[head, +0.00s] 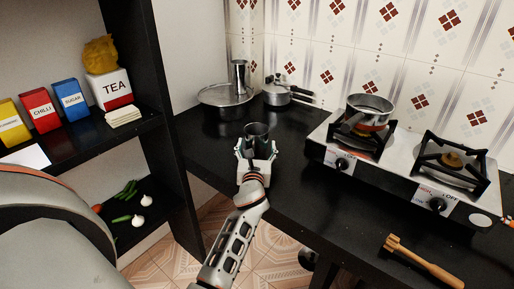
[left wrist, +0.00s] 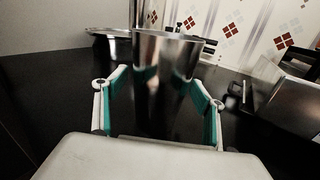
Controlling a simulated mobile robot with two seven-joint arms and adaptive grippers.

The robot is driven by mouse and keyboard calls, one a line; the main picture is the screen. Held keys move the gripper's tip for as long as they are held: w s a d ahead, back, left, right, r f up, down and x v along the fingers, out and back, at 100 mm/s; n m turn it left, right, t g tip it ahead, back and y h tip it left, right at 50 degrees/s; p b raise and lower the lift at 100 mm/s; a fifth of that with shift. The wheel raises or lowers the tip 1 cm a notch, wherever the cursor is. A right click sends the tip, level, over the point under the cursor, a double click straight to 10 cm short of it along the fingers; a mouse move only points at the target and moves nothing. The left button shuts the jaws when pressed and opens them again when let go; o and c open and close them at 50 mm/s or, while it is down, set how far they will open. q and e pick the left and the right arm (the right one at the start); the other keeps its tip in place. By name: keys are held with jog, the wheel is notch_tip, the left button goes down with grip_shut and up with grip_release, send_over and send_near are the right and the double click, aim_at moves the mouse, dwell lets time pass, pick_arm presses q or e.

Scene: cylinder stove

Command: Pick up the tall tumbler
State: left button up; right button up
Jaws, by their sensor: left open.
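A steel tumbler (head: 257,131) stands upright on the black counter, near its left end. My left gripper (head: 257,146) is open, with one finger on each side of the tumbler. In the left wrist view the tumbler (left wrist: 165,75) stands between the teal-padded fingers of the left gripper (left wrist: 160,92), with visible gaps at both sides. Its base is hidden behind the gripper body. A second tall metal vessel (head: 239,75) rises at the wide pan behind; I cannot tell whether it stands on or behind it. My right gripper is not in view.
A wide lidded pan (head: 226,96) and a lidded pot (head: 278,92) stand behind the tumbler. A stove (head: 395,160) with a saucepan (head: 370,108) is to the right. A black shelf (head: 165,110) borders the left. A wooden tool (head: 425,262) lies at front right.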

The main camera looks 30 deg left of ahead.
pick_arm(q)
jog(key=shift+w+a, duration=0.15)
jog(key=shift+w, duration=0.1)
jog(key=c, duration=1.5)
jog(key=shift+r, duration=0.15)
notch_tip(320, 180, up, 20)
jog(key=p, duration=0.8)
